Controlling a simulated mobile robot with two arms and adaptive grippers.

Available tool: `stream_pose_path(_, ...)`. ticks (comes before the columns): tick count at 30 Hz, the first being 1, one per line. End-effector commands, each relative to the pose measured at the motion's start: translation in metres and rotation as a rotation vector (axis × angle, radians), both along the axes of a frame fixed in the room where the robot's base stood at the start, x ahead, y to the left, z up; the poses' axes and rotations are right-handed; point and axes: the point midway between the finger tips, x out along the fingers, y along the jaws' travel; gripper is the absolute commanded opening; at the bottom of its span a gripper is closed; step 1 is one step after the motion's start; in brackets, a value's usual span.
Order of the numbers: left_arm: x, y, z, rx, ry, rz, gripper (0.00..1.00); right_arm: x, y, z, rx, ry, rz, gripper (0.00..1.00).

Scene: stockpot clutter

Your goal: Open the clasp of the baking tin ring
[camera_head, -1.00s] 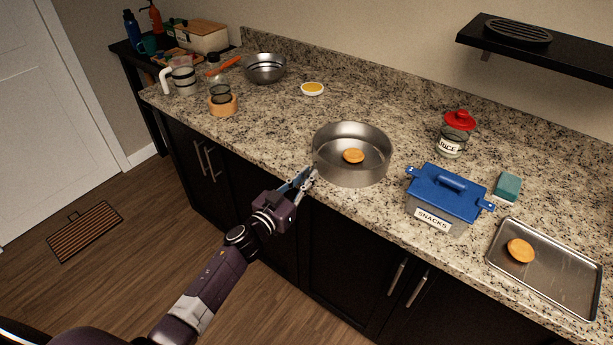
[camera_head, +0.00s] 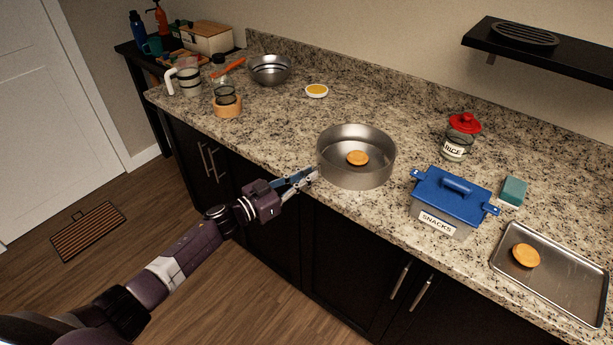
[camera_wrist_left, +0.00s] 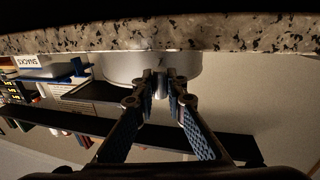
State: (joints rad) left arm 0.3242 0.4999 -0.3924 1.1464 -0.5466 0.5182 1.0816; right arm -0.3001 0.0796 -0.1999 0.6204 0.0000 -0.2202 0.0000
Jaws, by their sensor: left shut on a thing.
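The baking tin ring (camera_head: 356,176) is a round grey metal tin near the counter's front edge, with an orange-brown disc (camera_head: 357,158) lying inside it. My left gripper (camera_head: 314,174) is at the tin's front-left wall. In the left wrist view, which looks upside down, the fingertips (camera_wrist_left: 161,88) are shut on a small upright metal piece, the clasp (camera_wrist_left: 161,84), against the tin's wall (camera_wrist_left: 122,70). The fingers hide most of the clasp, so I cannot tell how far it stands from the wall. My right gripper is out of view.
A blue-lidded snacks box (camera_head: 451,199) stands right of the tin, with a rice jar (camera_head: 458,144) behind it. A metal tray (camera_head: 558,283) and a teal sponge (camera_head: 513,190) are farther right.

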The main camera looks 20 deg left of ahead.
Motion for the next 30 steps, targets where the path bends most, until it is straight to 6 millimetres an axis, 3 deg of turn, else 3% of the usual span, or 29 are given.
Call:
stream_pose_path(6,0.000,0.000,0.000,0.001,0.001,0.000,0.30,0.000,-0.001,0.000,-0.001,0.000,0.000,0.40)
stream_pose_path(17,-0.005,0.003,-0.001,0.002,0.001,0.001,0.30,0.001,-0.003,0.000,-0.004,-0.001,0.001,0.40)
stream_pose_path(30,-0.071,0.046,-0.002,0.003,0.003,0.001,0.30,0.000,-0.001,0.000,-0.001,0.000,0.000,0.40)
